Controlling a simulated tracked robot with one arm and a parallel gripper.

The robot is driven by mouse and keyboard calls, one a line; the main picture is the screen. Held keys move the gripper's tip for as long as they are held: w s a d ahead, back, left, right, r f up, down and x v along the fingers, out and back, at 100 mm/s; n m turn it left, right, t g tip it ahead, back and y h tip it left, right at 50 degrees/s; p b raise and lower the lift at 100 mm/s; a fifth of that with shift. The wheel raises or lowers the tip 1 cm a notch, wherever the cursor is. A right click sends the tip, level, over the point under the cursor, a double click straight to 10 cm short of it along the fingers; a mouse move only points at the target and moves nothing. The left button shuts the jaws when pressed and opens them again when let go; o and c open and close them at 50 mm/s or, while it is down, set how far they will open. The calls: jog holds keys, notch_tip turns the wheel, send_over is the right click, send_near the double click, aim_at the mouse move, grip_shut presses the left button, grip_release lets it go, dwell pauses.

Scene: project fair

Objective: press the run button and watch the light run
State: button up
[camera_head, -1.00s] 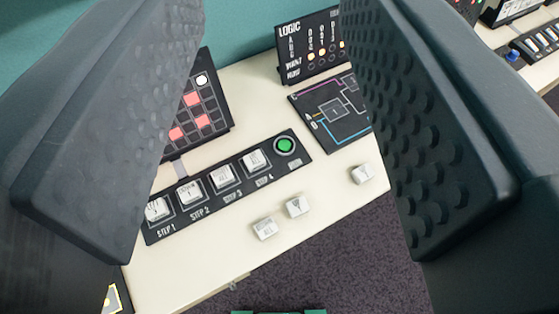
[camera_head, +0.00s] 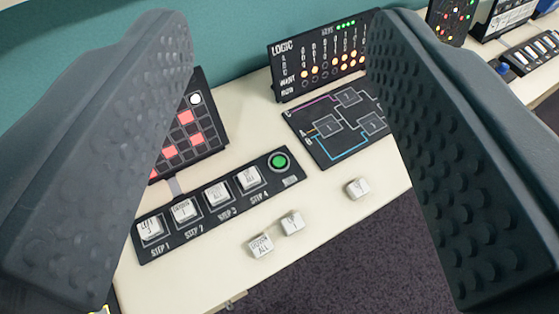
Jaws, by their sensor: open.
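The green round run button (camera_head: 279,161) sits at the right end of a black step panel (camera_head: 207,234) on the cream table. White blocks fill the slots marked step 1 to step 4, such as the step 4 block (camera_head: 249,178). Behind it stands a dark grid board (camera_head: 200,127) with red squares and one white round light (camera_head: 195,99) at its upper right. The left finger hides part of the board. My gripper (camera_head: 285,170) is open and empty, its two fingers framing the panel and button. I cannot tell its height above them.
Loose white blocks lie in front of the panel, including one (camera_head: 260,245) and another (camera_head: 357,188). A black logic display (camera_head: 320,58) stands at the back, with a circuit board (camera_head: 335,127) before it. More devices stand at the upper right (camera_head: 510,15). Dark carpet (camera_head: 340,265) lies beyond the table edge.

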grip_shut()
dwell(1.5)
